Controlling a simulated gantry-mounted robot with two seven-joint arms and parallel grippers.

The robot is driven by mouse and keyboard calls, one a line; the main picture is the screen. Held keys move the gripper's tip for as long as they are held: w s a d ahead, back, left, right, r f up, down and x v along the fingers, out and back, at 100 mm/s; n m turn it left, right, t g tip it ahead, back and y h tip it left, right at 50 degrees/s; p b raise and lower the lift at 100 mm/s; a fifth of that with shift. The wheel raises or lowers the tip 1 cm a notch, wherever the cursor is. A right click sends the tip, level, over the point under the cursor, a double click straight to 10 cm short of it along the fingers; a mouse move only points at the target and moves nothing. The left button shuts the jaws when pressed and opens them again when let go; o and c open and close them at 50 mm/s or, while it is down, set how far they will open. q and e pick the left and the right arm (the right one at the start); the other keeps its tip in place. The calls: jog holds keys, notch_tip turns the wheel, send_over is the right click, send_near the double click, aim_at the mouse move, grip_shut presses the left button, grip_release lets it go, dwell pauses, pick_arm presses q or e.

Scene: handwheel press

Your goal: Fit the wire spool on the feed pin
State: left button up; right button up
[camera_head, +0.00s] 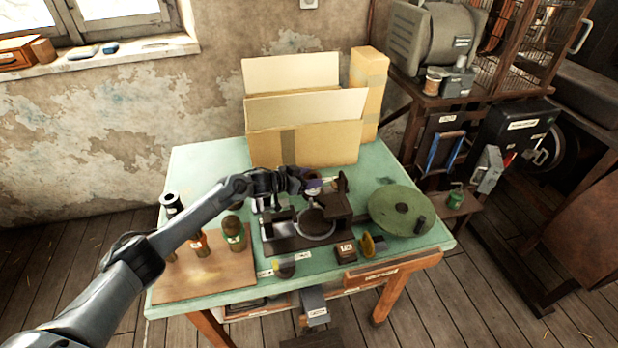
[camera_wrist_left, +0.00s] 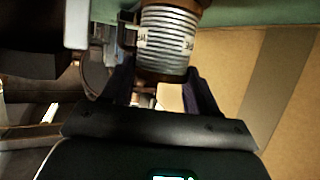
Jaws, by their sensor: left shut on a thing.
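The wire spool (camera_wrist_left: 168,45), with silver wire and brown ends, is between the dark fingers of my left gripper (camera_wrist_left: 160,85) in the left wrist view. My left gripper (camera_head: 312,184) is shut on it and is over the back part of the dark press (camera_head: 300,236), in front of the cardboard boxes. In the head view the spool is small and partly covered by the gripper. I cannot make out the feed pin, or whether the spool touches it. My right gripper is not in view.
A large green handwheel (camera_head: 400,208) is on the press's right. Open cardboard boxes (camera_head: 305,145) stand behind. A wooden board (camera_head: 205,275) with bottles and a black-and-white reel (camera_head: 172,204) is at the left. Small blocks sit near the table's front edge.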

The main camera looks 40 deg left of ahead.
pick_arm(q)
jog(key=o, duration=1.4)
jog(key=shift+s, duration=0.1)
jog(key=shift+p+v, duration=1.1)
jog(key=shift+v, duration=4.2)
jog(key=shift+r, duration=0.15)
notch_tip(320, 180, up, 8)
jog(key=p, duration=0.8)
jog(key=shift+p, duration=0.35)
